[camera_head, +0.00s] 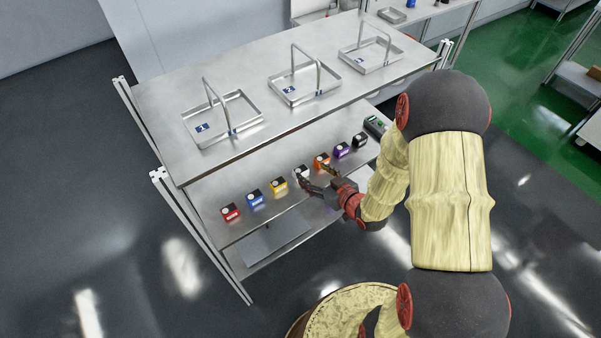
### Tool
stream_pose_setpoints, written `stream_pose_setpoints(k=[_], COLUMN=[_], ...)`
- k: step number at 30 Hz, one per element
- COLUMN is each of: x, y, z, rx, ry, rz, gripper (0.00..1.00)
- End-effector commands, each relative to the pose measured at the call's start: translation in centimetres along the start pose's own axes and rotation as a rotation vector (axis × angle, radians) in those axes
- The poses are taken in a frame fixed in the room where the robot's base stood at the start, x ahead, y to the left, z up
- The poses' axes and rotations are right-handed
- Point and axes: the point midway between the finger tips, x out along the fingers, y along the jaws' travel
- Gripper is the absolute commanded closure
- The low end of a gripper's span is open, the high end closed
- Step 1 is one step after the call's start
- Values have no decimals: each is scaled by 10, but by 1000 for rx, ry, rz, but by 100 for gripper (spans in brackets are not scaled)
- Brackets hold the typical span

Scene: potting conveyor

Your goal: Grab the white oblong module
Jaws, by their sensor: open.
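The white module (301,171) is a small block on the lower shelf, in a row between a yellow module (278,185) and an orange module (321,161). Its lower right part is partly hidden by a finger of my gripper. My gripper (316,178) is open, with its fingers spread just in front of the white and orange modules. No module is visibly held. Whether a finger touches the white module cannot be told from this view.
Red (230,212), blue (255,198), purple (342,150) and black (360,140) modules share the lower shelf (215,190). A dark device with green (375,125) stands at its right end. The upper shelf (160,105), with handled trays (243,125), overhangs behind the row.

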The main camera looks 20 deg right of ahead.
Motion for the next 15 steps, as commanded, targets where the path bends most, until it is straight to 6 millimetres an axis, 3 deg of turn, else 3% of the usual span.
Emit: stream_pose_setpoints(k=[15], x=[40], y=[-8], z=[10], rx=[11], ry=[21], rz=[-13], gripper=[39])
